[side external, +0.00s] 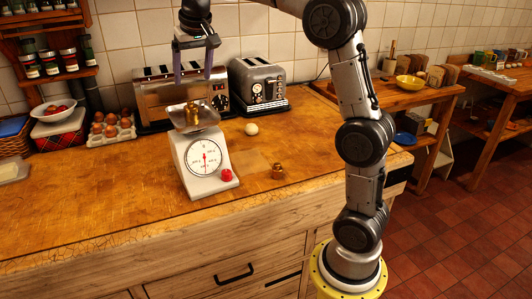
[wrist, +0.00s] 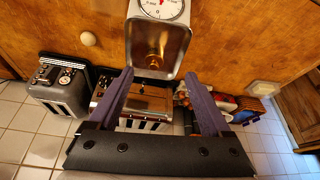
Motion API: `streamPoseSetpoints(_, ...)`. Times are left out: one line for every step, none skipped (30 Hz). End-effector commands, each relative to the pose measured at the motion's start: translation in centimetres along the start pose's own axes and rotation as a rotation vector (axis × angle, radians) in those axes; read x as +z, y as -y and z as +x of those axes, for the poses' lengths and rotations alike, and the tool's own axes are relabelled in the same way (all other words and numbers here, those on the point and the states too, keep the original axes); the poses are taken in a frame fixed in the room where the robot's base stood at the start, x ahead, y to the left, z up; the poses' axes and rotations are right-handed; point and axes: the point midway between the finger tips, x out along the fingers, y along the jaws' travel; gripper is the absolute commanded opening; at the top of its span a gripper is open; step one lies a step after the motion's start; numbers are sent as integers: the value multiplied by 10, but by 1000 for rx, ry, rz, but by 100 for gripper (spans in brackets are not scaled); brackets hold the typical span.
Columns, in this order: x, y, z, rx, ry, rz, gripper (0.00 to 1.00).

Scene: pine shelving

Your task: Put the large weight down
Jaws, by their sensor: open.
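A brass weight (side external: 192,113) stands in the metal pan of the white kitchen scale (side external: 196,165). It also shows in the wrist view (wrist: 155,62), in the pan beyond my fingertips. A second, smaller-looking brass weight (side external: 277,171) stands on the wooden counter to the right of the scale. My gripper (side external: 193,79) is above the pan, fingers pointing down, open and empty. In the wrist view my gripper (wrist: 158,73) shows its two fingers wide apart, with nothing between them. The fingers are apart from the weight in the pan.
Two toasters (side external: 155,92) (side external: 262,85) stand behind the scale. An egg tray (side external: 111,132) is at the left. A round pale object (side external: 251,129) and a red knob-like object (side external: 226,175) are close to the scale. The front right of the counter (side external: 320,140) is clear.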

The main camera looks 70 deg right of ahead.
Motion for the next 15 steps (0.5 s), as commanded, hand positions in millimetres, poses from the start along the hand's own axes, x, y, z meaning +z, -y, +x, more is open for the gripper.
streamPoseSetpoints(21, 2, -13, -19, -6, -39, 83)
streamPoseSetpoints(34, 2, -19, -30, -10, -62, 83)
streamPoseSetpoints(52, 3, -26, -46, -13, -97, 83)
streamPoseSetpoints(66, 3, -30, -58, -17, -122, 83)
streamPoseSetpoints(80, 3, -35, -70, -21, -146, 83)
streamPoseSetpoints(100, 2, -39, -85, -25, -181, 83)
streamPoseSetpoints(114, 1, -42, -97, -29, -204, 83)
streamPoseSetpoints(129, -1, -43, -108, -32, -229, 83)
streamPoseSetpoints(149, -3, -45, -124, -36, -261, 83)
streamPoseSetpoints(164, -5, -45, -135, -40, -284, 83)
streamPoseSetpoints(180, -8, -46, -146, -45, -308, 83)
streamPoseSetpoints(200, -11, -44, -161, -51, -339, 83)
streamPoseSetpoints(215, -14, -43, -172, -54, -363, 83)
streamPoseSetpoints(230, -17, -41, -183, -59, -384, 83)
streamPoseSetpoints(249, -21, -37, -196, -63, -413, 83)
